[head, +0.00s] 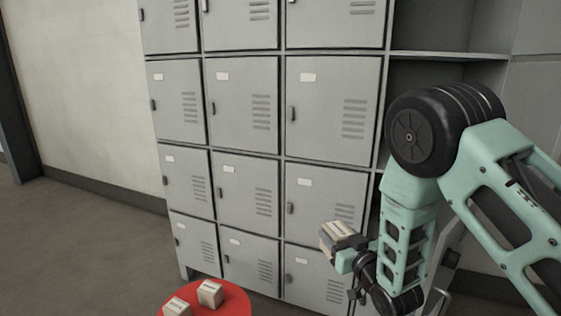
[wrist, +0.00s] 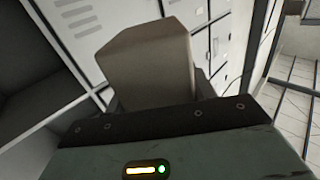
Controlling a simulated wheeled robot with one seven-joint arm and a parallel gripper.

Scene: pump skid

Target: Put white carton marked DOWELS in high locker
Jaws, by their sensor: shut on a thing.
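My gripper (head: 347,246) is shut on a white carton (head: 335,233), held in front of the lower locker doors. The carton also shows between the jaws in the wrist view (wrist: 150,62), where its face is in shade. No marking on it can be read in either view. The grey locker bank (head: 245,110) fills the middle of the head view, its doors shut. At its right is a doorless column with an open upper compartment (head: 430,75), partly hidden by my arm. The wrist view shows a dark open compartment (wrist: 35,75) at the left.
A round red stool or table top (head: 238,303) stands at the bottom of the head view, with two small cartons on it, one (head: 210,293) behind the other (head: 177,307). A pale wall (head: 80,90) and clear floor (head: 80,240) lie to the left.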

